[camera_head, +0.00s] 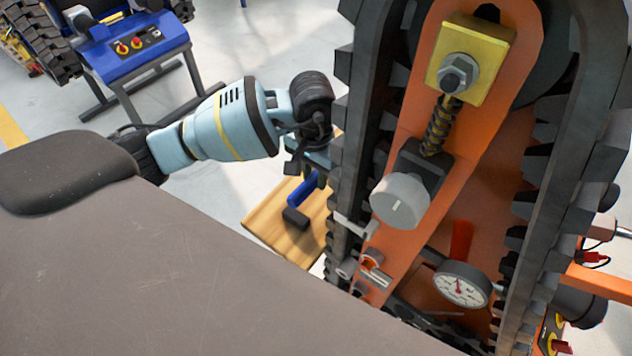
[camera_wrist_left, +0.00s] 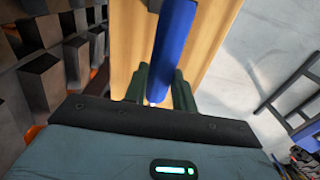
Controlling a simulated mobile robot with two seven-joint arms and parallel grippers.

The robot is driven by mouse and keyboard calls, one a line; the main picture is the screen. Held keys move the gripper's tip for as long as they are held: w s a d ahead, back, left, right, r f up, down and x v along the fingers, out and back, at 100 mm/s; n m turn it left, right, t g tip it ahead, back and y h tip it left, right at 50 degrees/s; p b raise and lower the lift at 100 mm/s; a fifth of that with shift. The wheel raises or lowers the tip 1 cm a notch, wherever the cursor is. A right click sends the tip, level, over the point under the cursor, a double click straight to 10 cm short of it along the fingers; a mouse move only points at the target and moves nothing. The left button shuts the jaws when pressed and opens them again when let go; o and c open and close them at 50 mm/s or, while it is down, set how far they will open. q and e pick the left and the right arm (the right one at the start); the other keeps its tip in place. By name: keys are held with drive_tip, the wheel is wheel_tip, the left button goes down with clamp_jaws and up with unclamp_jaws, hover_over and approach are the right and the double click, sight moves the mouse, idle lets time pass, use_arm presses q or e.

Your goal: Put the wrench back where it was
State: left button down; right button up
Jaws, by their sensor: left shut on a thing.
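The wrench (camera_head: 303,195) has a blue handle and a dark block-like end. My left gripper (camera_head: 312,170) is shut on the blue handle, which also shows between the two dark fingers in the left wrist view (camera_wrist_left: 177,40). The wrench is over a wooden board (camera_head: 265,222), close to the left side of the tracked carrier (camera_head: 525,150). I cannot tell whether it touches the board. The board also fills the upper middle of the left wrist view (camera_wrist_left: 125,45). My right gripper is not in view.
The carrier's black track (camera_head: 362,120) stands right beside my left gripper. Its orange frame bears a yellow block (camera_head: 440,70), a grey knob (camera_head: 400,200) and a gauge (camera_head: 462,285). A blue control stand (camera_head: 130,50) is at the upper left. Grey floor lies open between.

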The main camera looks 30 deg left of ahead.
use_arm(q)
drive_tip(key=shift+f, duration=1.85)
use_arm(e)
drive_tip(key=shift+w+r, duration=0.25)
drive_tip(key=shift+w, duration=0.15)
use_arm(q)
drive_tip(key=c, duration=1.1)
unclamp_jaws()
drive_tip(key=shift+f, duration=0.1)
drive_tip(key=shift+c, duration=0.2)
wheel_tip(320, 180, up, 12)
drive_tip(key=shift+s+r, duration=0.1)
drive_tip(key=shift+s, duration=0.05)
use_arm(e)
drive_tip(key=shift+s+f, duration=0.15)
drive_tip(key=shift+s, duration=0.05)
